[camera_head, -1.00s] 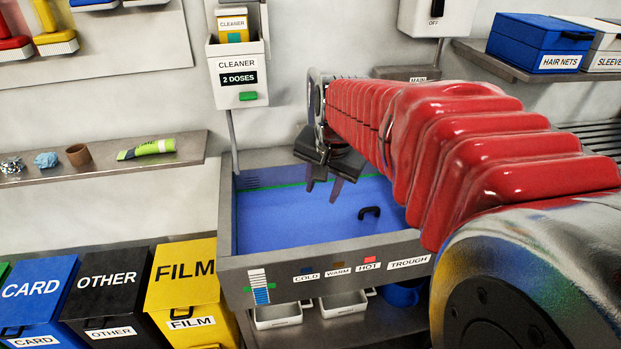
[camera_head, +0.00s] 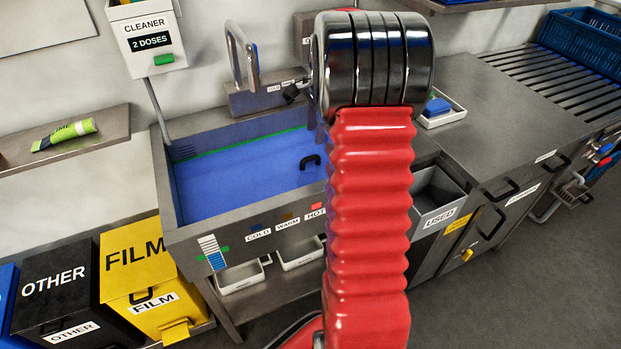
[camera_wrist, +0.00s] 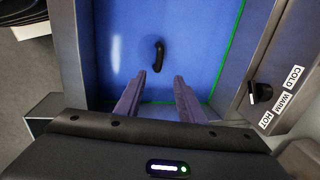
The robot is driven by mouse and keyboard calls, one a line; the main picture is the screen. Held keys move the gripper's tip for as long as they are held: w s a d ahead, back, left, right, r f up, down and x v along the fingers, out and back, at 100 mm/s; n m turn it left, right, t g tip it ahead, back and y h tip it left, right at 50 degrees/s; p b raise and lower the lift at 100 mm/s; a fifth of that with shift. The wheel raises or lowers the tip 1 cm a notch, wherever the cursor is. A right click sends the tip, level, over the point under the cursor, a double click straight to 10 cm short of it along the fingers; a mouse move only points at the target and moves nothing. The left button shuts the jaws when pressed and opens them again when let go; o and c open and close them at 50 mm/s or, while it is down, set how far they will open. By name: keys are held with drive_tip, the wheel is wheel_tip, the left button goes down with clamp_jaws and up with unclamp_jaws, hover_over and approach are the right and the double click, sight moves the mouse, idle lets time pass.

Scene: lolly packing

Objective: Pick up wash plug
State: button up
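A black curved handle (camera_head: 310,162), which looks like the wash plug, stands in the blue trough (camera_head: 185,218). It also shows in the wrist view (camera_wrist: 159,56), beyond my fingertips. My gripper (camera_wrist: 158,76) is open and empty above the trough, with the two fingers apart and the handle ahead of the gap between them. The fingers do not touch the handle.
A faucet (camera_head: 243,55) rises at the trough's back edge. A cleaner dispenser (camera_head: 150,42) hangs on the wall at the left. A grey used bin (camera_head: 440,215) and a steel counter (camera_head: 500,105) lie to the right.

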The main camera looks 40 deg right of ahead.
sight(312, 157)
idle(0.3)
drive_tip(key=shift+w+d+f, duration=0.1)
drive_tip(key=shift+w+f, duration=0.2)
drive_tip(key=shift+f, duration=1.1)
drive_tip(key=shift+w+d+f, duration=0.1)
drive_tip(key=shift+w+f, duration=0.15)
drive_tip(key=shift+f, duration=1.2)
drive_tip(key=shift+w+f, duration=0.3)
drive_tip(key=shift+f, duration=1.1)
drive_tip(key=shift+w+f, duration=0.2)
drive_tip(key=shift+f, duration=1.1)
drive_tip(key=shift+w+f, duration=0.15)
drive_tip(key=shift+f, duration=1.15)
drive_tip(key=shift+c, duration=0.4)
clamp_jaws()
